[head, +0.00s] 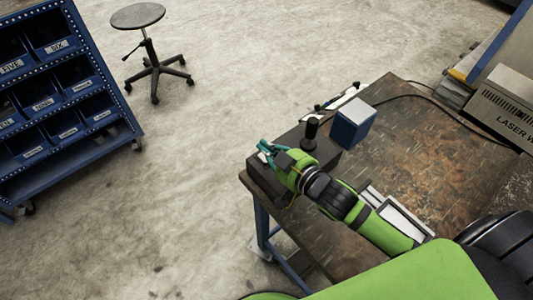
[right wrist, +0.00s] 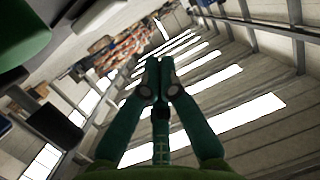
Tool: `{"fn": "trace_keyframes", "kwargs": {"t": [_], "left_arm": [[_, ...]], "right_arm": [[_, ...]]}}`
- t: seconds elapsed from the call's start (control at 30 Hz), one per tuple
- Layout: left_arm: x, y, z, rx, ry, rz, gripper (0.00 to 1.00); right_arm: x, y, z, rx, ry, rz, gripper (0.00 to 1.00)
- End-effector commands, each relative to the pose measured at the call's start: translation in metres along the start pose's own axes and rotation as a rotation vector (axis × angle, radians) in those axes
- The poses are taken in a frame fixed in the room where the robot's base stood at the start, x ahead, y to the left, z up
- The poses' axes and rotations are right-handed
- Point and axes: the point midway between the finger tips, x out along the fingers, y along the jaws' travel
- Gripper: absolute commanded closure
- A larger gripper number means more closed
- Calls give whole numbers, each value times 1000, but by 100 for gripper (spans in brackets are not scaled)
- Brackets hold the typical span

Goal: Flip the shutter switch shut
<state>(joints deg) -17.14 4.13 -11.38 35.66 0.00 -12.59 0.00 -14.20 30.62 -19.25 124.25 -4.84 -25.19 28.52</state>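A dark box-shaped device (head: 325,157) sits at the near left corner of the workbench. A black upright knob or lever (head: 311,130) stands on its top. I cannot make out which part is the shutter switch; the gripper covers some of the box. My right gripper (head: 264,149), with teal fingers, is at the left end of the box, and I cannot tell whether it touches. In the right wrist view its fingertips (right wrist: 160,62) are together, with nothing seen between them. My left gripper is not in view.
The brown workbench (head: 420,150) carries a blue box (head: 352,123) and a pale flat object (head: 400,218) beside my right arm. A grey laser unit (head: 505,105) stands at the right. A blue bin rack (head: 60,90) and a stool (head: 138,16) stand on open floor.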

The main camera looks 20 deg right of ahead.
Motion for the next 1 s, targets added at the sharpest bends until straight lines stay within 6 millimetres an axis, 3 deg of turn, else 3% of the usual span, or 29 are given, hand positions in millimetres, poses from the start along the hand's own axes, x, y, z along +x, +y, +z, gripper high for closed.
{"fn": "trace_keyframes", "kwargs": {"t": [0.1,0.3,0.73,1.0], "left_arm": [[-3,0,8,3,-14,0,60],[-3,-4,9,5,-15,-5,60],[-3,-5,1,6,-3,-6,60],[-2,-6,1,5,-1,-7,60]], "right_arm": [[7,0,18,4,-5,1,100],[11,0,36,2,0,1,100],[12,-1,40,-6,0,2,100],[14,-4,49,-111,1,28,100]]}}
